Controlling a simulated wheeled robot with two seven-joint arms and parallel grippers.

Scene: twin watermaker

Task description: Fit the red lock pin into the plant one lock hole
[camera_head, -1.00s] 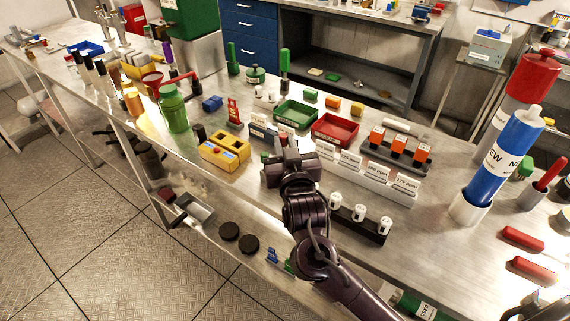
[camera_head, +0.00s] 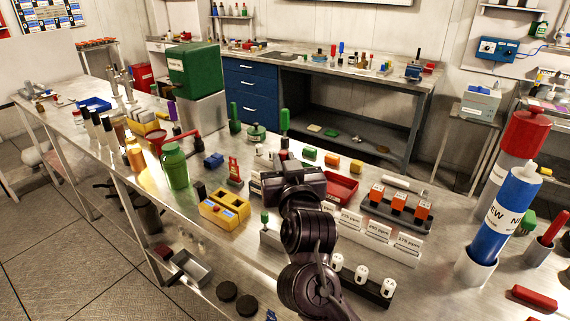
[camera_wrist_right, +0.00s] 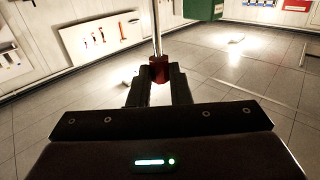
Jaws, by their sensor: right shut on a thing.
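My right gripper (camera_head: 294,172) is in the middle of the head view, above the near part of the steel bench. In the right wrist view its two fingers (camera_wrist_right: 159,85) are shut on the red lock pin (camera_wrist_right: 159,68). The red part sits between the fingertips, and a thin metal rod (camera_wrist_right: 157,28) runs up from it in the picture. In the head view my gripper hides most of the pin. I cannot make out the plant one lock hole. My left gripper is not in view.
A yellow block with holes (camera_head: 222,213) and a red tag-like piece (camera_head: 235,170) stand left of the gripper. A red tray (camera_head: 344,186), orange blocks (camera_head: 397,202) and ppm-labelled blocks (camera_head: 378,231) stand right. A green bottle (camera_head: 175,165) is farther left.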

